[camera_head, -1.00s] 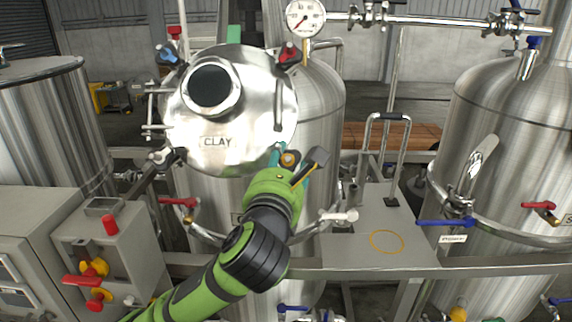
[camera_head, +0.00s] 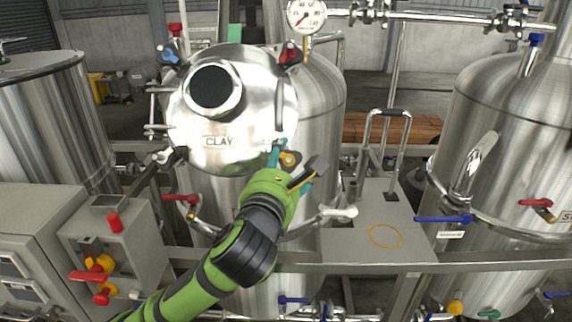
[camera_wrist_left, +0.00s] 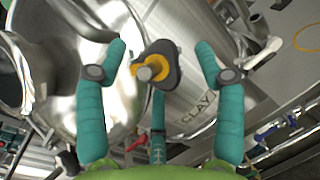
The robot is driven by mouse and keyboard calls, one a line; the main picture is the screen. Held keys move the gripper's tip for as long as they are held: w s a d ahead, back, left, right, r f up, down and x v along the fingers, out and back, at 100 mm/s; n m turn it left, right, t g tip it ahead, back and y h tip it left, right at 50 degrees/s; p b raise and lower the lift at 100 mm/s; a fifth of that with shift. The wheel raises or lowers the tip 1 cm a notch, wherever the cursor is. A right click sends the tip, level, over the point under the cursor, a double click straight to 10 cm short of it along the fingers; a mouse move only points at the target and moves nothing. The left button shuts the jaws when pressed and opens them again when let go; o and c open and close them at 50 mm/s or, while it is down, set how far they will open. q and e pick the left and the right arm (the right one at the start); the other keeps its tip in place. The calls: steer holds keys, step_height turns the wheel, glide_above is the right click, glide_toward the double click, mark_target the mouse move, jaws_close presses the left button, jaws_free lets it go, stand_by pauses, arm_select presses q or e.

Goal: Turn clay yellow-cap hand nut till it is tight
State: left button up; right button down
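The clay tank's steel lid (camera_head: 240,120) with its CLAY label stands tilted up at centre left. The yellow-cap hand nut (camera_head: 289,159) is at the lid's lower right edge. In the left wrist view the nut (camera_wrist_left: 154,68) shows a yellow ring and a grey stud end on a dark grey body. My left gripper (camera_head: 292,167) is at the nut. In the left wrist view its teal fingers (camera_wrist_left: 163,75) stand wide apart on both sides of the nut, with gaps between. A third teal finger is below it. My right gripper is not in view.
A pressure gauge (camera_head: 306,14) and pipe run above the lid. Red (camera_head: 290,52) and blue (camera_head: 168,54) clamp handles sit on its upper rim. A grey control box (camera_head: 115,250) stands at lower left. A grey plate with a yellow ring (camera_head: 386,236) lies to the right.

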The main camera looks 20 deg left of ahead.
mark_target(285, 169)
arm_select(q)
steer(key=shift+d+r, duration=0.15)
steer(key=shift+r, duration=4.85)
steer(key=shift+a, duration=0.25)
